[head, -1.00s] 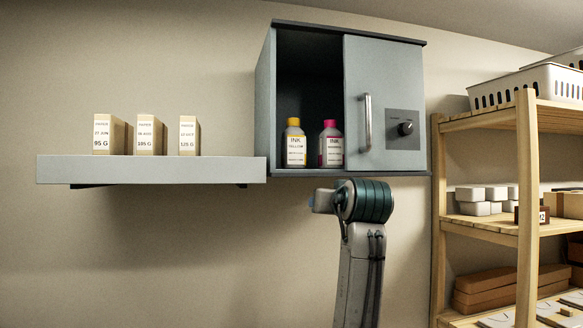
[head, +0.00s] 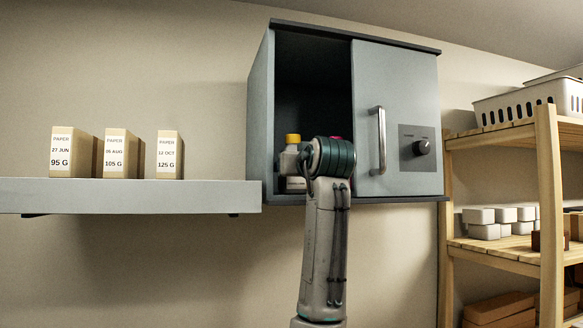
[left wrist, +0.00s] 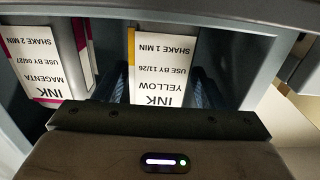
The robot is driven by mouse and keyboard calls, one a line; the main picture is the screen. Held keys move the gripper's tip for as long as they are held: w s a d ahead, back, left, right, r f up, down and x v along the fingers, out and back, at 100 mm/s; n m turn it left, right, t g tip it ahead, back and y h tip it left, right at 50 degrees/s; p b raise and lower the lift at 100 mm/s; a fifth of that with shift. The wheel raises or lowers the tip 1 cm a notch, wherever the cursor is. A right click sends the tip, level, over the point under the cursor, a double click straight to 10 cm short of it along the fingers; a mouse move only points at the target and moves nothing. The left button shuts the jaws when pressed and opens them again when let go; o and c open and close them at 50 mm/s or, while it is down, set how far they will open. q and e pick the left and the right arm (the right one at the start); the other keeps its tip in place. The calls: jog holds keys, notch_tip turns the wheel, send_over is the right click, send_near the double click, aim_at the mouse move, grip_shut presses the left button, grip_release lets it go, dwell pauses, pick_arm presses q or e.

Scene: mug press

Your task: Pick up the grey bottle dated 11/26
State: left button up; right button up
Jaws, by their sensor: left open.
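The grey ink bottle with a yellow cap (head: 291,160) stands in the open left half of the wall cabinet. In the left wrist view its label (left wrist: 163,70) appears upside down and reads INK YELLOW, USE BY 11/26. My left gripper (left wrist: 162,88) is open, with one dark finger on each side of the yellow-ink bottle. I cannot tell whether they touch it. My right gripper is not in view.
The cabinet's sliding door (head: 386,95) covers its right half, with a handle (head: 379,140) close right of my arm. A shelf (head: 120,196) with paper packs is at left. A wooden rack (head: 550,200) stands at right.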

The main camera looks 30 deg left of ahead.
pick_arm(q)
jog(key=shift+w+a+r+p, duration=0.3)
jog(key=shift+w+a+p, duration=0.25)
jog(key=shift+p, duration=0.3)
jog(key=shift+p+x, duration=0.6)
jog(key=shift+x, duration=0.45)
jog(key=shift+w+a+f, duration=0.1)
jog(key=shift+a+f, duration=0.15)
jog(key=shift+a, duration=0.05)
jog(key=shift+f, duration=0.1)
jog(key=shift+d, duration=0.2)
jog(key=c, duration=1.1)
jog(key=shift+a, duration=0.15)
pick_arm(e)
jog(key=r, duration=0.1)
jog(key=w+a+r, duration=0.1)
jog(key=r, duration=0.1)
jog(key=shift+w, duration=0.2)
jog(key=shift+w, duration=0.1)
